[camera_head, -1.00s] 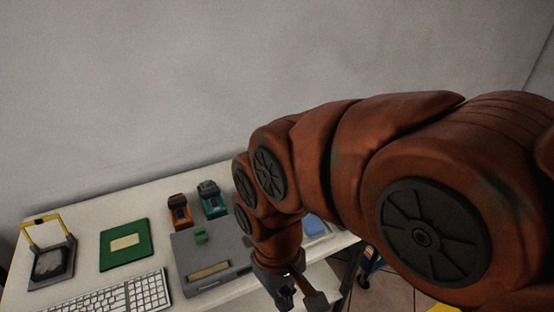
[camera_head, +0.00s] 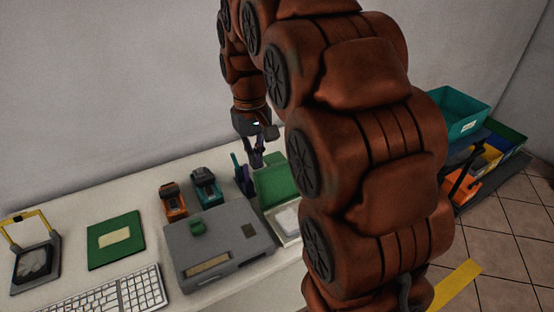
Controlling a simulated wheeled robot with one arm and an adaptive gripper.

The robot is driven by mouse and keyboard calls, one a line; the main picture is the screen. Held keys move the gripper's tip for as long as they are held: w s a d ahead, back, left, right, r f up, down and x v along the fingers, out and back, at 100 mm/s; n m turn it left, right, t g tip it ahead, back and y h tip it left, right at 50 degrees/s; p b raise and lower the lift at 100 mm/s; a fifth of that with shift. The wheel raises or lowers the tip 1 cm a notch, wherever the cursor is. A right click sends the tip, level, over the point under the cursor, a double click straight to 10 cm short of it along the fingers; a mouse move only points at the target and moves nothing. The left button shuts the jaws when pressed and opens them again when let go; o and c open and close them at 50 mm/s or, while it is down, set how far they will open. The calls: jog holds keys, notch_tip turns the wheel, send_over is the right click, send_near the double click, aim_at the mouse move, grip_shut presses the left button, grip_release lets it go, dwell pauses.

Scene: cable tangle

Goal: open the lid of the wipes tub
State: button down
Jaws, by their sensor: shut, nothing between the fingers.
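A low white box (camera_head: 287,235) with a pale inside stands to the right of the grey case, partly behind my arm. It looks like the wipes tub. A green panel (camera_head: 274,187) stands up at its back edge, and this looks like its lid, raised. My gripper (camera_head: 257,160) points down with its fingers shut and empty, just above and behind the upper left of the green panel. I cannot tell whether the fingertips touch the panel. The right side of the box is hidden by my arm.
A grey case (camera_head: 217,252) with a green tab stands left of the tub. Dark pens (camera_head: 241,176) stand near my fingers. An orange (camera_head: 174,201) and a teal device (camera_head: 206,187), a green board (camera_head: 116,240) and a keyboard (camera_head: 110,295) lie further left. Crates (camera_head: 462,112) stand at right.

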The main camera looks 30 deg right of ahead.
jog(key=w+d+f+b, duration=0.2)
jog(key=w+d+f, duration=0.2)
jog(key=w+d, duration=0.45)
jog(key=w+d+f+b, duration=0.2)
jog(key=w+d+f, duration=0.1)
jog(key=w+d, duration=0.5)
jog(key=shift+t, duration=0.4)
jog(key=f+p, duration=0.1)
jog(key=f, duration=0.2)
jog(key=a+f+p, duration=0.1)
jog(key=f, duration=0.2)
jog(key=f+p, duration=0.1)
jog(key=f, duration=0.3)
jog(key=shift+w+a, duration=0.2)
jog(key=shift+w, duration=0.05)
jog(key=shift+s+a+r, duration=0.1)
jog(key=shift+s+r, duration=0.5)
jog(key=shift+s, duration=0.25)
jog(key=shift+s+a+r+p, duration=0.15)
jog(key=shift+s+p, duration=0.35)
jog(key=shift+s, duration=0.5)
jog(key=shift+s+r+b, duration=0.1)
jog(key=shift+r+b, duration=0.05)
jog(key=shift+b, duration=0.25)
